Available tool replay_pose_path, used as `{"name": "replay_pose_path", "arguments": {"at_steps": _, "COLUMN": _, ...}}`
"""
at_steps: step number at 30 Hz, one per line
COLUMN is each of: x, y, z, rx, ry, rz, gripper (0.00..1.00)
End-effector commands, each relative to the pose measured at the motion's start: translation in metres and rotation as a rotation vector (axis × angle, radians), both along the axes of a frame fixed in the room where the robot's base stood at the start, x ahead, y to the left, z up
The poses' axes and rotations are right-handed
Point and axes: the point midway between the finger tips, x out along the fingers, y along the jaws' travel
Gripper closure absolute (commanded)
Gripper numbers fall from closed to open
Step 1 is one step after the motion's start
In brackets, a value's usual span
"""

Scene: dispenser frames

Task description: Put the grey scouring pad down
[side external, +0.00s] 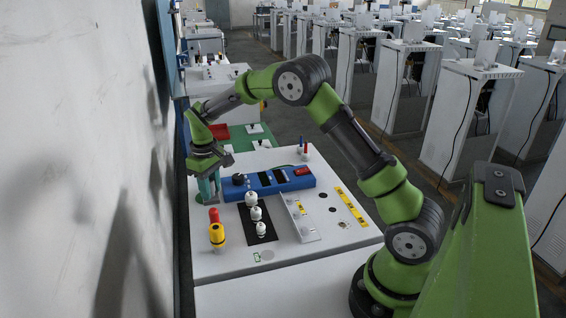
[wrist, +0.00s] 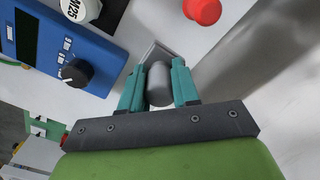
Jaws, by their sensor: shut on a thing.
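My gripper (wrist: 158,90) is shut on a grey, rounded, roughly cylindrical piece, the grey scouring pad (wrist: 159,80), which sits between its two teal fingers. In the side external view my gripper (side external: 209,190) points down at the far left of the white worktop (side external: 290,262), left of the blue instrument box. The pad cannot be made out there. In the wrist view a pale, thin-edged shape (wrist: 155,52) lies just beyond the pad. I cannot tell whether the pad touches the surface.
A blue instrument box (side external: 268,183) with a black knob stands close to my gripper. Red (side external: 214,215) and yellow (side external: 217,236) cylinders stand in front of it. White knobbed pieces (side external: 256,214) stand on a black mat. A wall (side external: 90,160) runs along the left. The front worktop is clear.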

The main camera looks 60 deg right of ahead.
Motion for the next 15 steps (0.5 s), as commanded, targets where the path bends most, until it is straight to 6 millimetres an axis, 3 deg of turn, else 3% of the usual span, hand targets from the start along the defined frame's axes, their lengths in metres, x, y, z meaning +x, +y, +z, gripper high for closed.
{"name": "replay_pose_path", "arguments": {"at_steps": 9, "x": -0.001, "y": 0.000, "z": -0.039, "rx": 0.001, "ry": 0.002, "rz": -0.001, "gripper": 1.00}}
{"name": "replay_pose_path", "arguments": {"at_steps": 15, "x": 0.000, "y": 0.000, "z": -0.045, "rx": 0.001, "ry": -0.002, "rz": -0.002, "gripper": 1.00}}
